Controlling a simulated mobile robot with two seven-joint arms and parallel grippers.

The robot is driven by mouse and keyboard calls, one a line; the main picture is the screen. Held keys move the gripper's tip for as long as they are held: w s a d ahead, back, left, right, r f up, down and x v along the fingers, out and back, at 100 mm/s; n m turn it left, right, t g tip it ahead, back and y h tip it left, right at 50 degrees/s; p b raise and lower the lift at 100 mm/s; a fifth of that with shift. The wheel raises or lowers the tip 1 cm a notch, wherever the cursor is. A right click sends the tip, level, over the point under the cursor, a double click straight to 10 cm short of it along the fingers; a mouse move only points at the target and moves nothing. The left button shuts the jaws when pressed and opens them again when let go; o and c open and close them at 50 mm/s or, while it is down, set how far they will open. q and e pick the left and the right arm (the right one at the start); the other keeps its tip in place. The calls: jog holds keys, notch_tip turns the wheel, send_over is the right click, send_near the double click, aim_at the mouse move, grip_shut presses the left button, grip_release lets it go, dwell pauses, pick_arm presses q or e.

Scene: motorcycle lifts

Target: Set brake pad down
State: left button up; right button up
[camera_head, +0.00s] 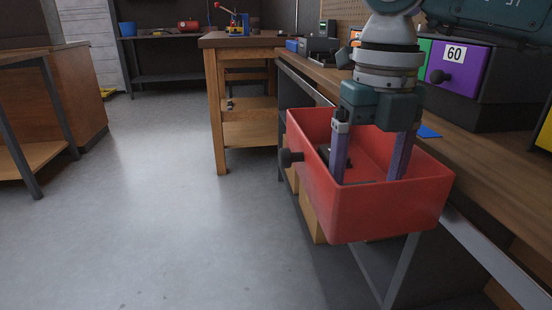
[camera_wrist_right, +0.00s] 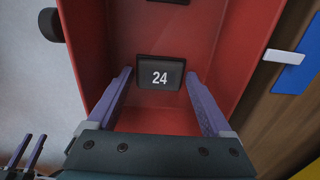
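A red drawer-like bin (camera_head: 390,215) with a black knob (camera_head: 290,158) juts out over the bench's front edge. My right gripper (camera_head: 370,180) points down into it, its purple fingers spread wide. In the right wrist view, a dark brake pad marked 24 (camera_wrist_right: 161,72) lies between the right fingertips (camera_wrist_right: 160,75), with a thin gap at least at its left side. The bin's front wall hides most of the pad in the head view. A second dark piece (camera_wrist_right: 168,1) shows farther along in the bin. My left gripper (camera_wrist_right: 27,150) shows at the wrist view's lower left, fingers apart and empty.
A purple drawer marked 60 (camera_head: 458,68) sits in a dark cabinet on the wooden bench (camera_head: 480,160). A blue flat item (camera_head: 428,131) lies behind the bin. A wooden workbench (camera_head: 240,42) stands farther back. The grey floor (camera_head: 180,200) at left is clear.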

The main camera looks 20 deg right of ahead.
jog(key=shift+o, duration=1)
jog(key=shift+r, duration=0.3)
notch_tip(320, 180, up, 12)
jog(key=p, duration=0.2)
jog(key=shift+f, duration=0.1)
